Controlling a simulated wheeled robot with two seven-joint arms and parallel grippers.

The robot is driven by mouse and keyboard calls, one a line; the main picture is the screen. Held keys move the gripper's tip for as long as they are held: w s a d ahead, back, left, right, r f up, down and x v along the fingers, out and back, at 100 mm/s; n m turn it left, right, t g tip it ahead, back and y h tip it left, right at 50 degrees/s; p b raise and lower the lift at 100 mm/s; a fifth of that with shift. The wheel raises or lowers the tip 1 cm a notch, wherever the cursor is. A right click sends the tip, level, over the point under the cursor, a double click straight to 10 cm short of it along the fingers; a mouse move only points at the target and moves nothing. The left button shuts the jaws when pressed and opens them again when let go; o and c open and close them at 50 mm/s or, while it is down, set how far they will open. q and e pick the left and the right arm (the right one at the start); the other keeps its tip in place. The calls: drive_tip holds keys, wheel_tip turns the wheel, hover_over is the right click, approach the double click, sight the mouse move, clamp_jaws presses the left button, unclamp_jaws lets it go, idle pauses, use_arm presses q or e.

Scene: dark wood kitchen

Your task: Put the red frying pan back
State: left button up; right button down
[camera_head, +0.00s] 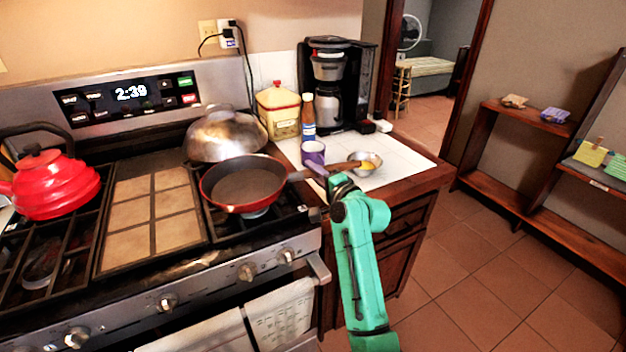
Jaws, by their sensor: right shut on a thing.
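The red frying pan (243,185) is over the right part of the stove, level, with its dark inside facing up. A small part of the burner shows just under its front rim, and I cannot tell whether the pan touches the grate. Its handle (300,175) points right toward the counter. My right gripper (322,180) is shut on the handle at the counter's left edge. The fingers are partly hidden by the green wrist. My left gripper is not in view.
A domed metal lid (221,136) stands close behind the pan. A red kettle (50,184) is at the stove's left. A purple cup (313,154), a bowl (365,164), a bottle (308,117) and a coffee maker (335,85) stand on the counter.

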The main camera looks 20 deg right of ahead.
drive_tip(key=shift+f, duration=1.15)
drive_tip(key=c, duration=1.1)
unclamp_jaws()
drive_tip(key=shift+f, duration=0.25)
drive_tip(key=shift+c, duration=0.2)
drive_tip(key=o, duration=0.4)
drive_tip(key=shift+c, duration=0.2)
drive_tip(key=shift+r, duration=0.2)
drive_tip(key=s+d+b, duration=0.1)
drive_tip(key=s, duration=1.1)
drive_tip(key=shift+d+r+b, duration=0.3)
drive_tip(key=shift+r, duration=0.15)
